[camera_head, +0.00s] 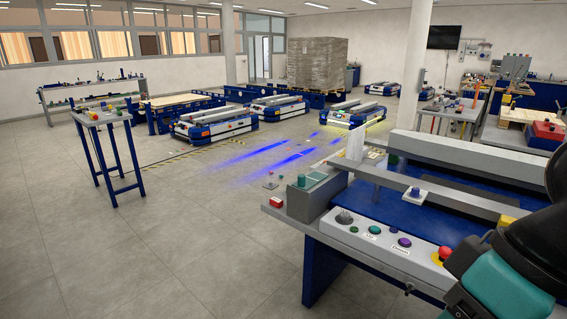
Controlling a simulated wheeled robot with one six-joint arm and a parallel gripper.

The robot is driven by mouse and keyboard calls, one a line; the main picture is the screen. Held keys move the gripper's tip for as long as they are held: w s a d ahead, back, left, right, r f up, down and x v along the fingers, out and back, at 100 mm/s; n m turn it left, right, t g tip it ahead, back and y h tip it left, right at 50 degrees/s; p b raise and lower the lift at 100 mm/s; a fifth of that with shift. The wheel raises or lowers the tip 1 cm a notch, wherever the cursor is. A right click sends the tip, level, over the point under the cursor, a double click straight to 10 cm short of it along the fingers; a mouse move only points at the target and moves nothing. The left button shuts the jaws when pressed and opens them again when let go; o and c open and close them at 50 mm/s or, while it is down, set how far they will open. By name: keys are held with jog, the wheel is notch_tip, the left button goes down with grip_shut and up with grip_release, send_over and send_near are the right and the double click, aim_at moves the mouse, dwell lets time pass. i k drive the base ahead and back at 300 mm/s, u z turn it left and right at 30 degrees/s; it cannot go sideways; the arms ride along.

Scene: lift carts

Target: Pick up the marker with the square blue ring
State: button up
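I cannot make out for certain a marker with a square blue ring. A small pale block with a dark blue top (415,193) stands on the grey rail of the near workstation, but it is too small to identify. My arm fills the lower right corner in black and teal and covers part of the workstation. My gripper's fingers are not visible.
The near workstation (383,207) has a blue top, grey rails and a panel with coloured buttons and a red emergency stop (445,252). A tall small table (103,118) stands left. Low lift carts (213,124) stand behind.

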aim_at(271, 185)
jog(key=u, duration=0.8)
jog(key=i, duration=1.9)
jog(key=u, duration=0.75)
jog(key=i, duration=2.05)
jog(key=z, duration=0.4)
jog(key=i, duration=1.9)
jog(key=z, duration=1.35)
jog(key=i, duration=1.1)
jog(key=z, duration=0.55)
